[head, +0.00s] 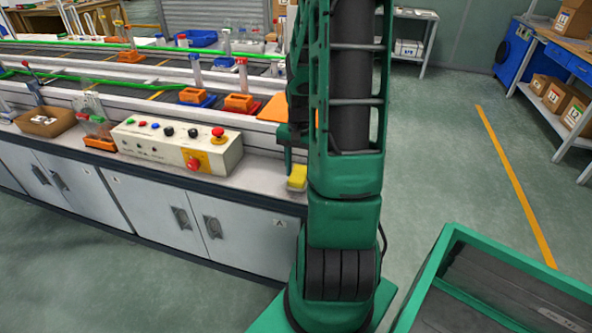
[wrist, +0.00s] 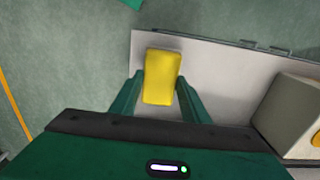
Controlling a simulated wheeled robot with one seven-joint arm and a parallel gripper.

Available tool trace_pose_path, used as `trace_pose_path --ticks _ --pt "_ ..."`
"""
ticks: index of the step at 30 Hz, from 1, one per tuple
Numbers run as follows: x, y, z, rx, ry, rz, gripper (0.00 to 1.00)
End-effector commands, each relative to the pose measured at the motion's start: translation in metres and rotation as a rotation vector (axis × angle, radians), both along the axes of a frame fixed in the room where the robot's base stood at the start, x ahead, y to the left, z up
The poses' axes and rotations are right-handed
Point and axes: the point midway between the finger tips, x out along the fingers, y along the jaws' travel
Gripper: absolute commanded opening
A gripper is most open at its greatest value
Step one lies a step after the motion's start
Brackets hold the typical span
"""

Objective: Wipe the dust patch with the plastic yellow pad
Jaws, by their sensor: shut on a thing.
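The yellow pad (wrist: 162,78) is a small block held between the two green fingers of my gripper (wrist: 160,97) in the wrist view. In the head view the pad (head: 297,178) shows at the right end of the bench's pale front ledge (head: 262,172), just left of my arm. My gripper (head: 290,160) is above it, partly hidden by my arm. I cannot tell whether the pad touches the ledge. I cannot make out the dust patch in either view; my arm hides part of the bench.
A control box (head: 178,147) with coloured buttons stands on the ledge left of the pad; its corner shows in the wrist view (wrist: 290,112). A cardboard tray (head: 46,122) lies farther left. An orange block (head: 239,103) sits behind. The ledge between box and pad is clear.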

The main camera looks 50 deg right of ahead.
Motion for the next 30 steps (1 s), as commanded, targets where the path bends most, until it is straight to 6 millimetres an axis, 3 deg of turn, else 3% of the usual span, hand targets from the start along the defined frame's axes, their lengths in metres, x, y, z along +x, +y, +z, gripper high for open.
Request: trace_pose_path --ticks 30 --pt "0.001 0.001 -0.015 0.001 0.0 0.002 0.24"
